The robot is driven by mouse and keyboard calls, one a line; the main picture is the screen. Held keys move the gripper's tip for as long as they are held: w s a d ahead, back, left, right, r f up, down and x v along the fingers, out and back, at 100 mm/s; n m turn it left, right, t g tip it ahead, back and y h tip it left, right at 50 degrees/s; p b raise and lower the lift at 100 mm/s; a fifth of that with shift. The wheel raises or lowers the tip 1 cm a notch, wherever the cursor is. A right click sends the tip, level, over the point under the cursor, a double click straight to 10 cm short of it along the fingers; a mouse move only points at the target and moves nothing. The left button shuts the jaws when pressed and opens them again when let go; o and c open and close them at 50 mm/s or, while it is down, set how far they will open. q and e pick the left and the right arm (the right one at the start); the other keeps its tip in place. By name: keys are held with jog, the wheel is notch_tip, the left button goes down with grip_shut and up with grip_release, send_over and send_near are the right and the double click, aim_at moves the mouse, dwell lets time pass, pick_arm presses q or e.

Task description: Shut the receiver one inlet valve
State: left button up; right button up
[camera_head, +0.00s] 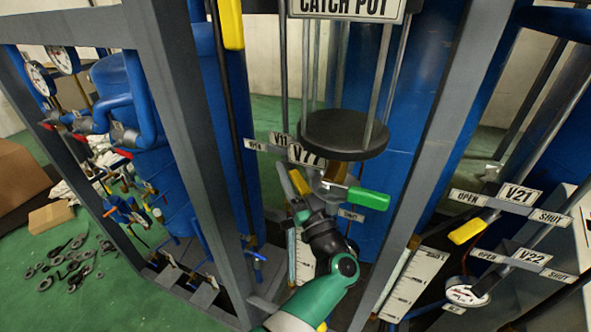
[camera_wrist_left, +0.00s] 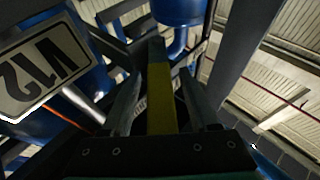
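My arm comes up from the bottom of the head view, and its dark gripper (camera_head: 304,200) is among the valves under the catch pot. In the left wrist view the two fingers of my left gripper (camera_wrist_left: 165,105) stand apart, one on each side of a yellow valve handle (camera_wrist_left: 160,95), with gaps visible. A yellow handle (camera_head: 299,182) also shows by the gripper in the head view, partly hidden. A V12 sign (camera_wrist_left: 42,72) appears upside down in the wrist view. No label for receiver one is readable. My right gripper is not in view.
A green handle (camera_head: 368,198) is close right of the gripper. The round dark catch pot base (camera_head: 344,135) is above it. Grey frame posts (camera_head: 190,130) flank the space. Another yellow handle (camera_head: 467,231) is by the V21 sign (camera_head: 519,195) at right.

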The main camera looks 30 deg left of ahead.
pick_arm(q)
jog(key=shift+d, duration=0.1)
jog(key=shift+s+d, duration=0.2)
jog(key=shift+d, duration=0.05)
jog(key=p+v, duration=0.1)
jog(key=v, duration=1)
jog(key=shift+f, duration=0.2)
jog(key=shift+a, duration=0.15)
